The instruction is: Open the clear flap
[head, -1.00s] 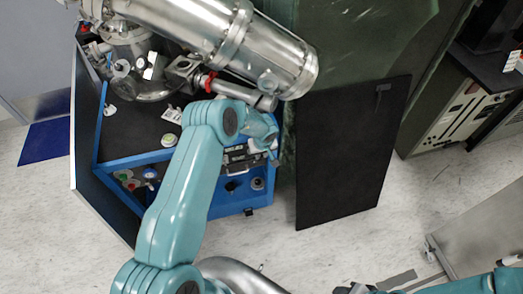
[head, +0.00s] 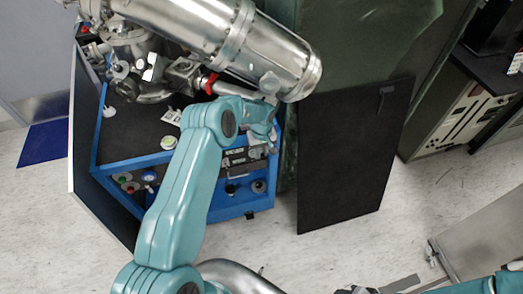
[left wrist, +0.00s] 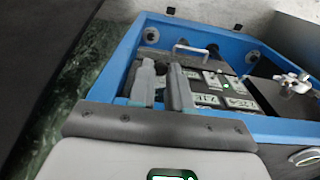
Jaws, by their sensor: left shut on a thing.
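My left gripper (head: 264,134) is at the front of the blue cabinet (head: 133,158), by its instrument panel. In the left wrist view its two grey fingers (left wrist: 162,88) stand close together in front of the panel. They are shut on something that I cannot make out. I cannot pick out the clear flap's outline against the panel (left wrist: 212,80), which has green-lit displays. My right arm (head: 480,285) shows only at the bottom right edge, and its jaws cannot be made out.
A large steel cylinder (head: 262,50) hangs over the cabinet, close above my left gripper. A black board (head: 355,155) stands right of the cabinet. A metal cart (head: 485,235) is at the right. Pale floor (head: 340,250) is open in front.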

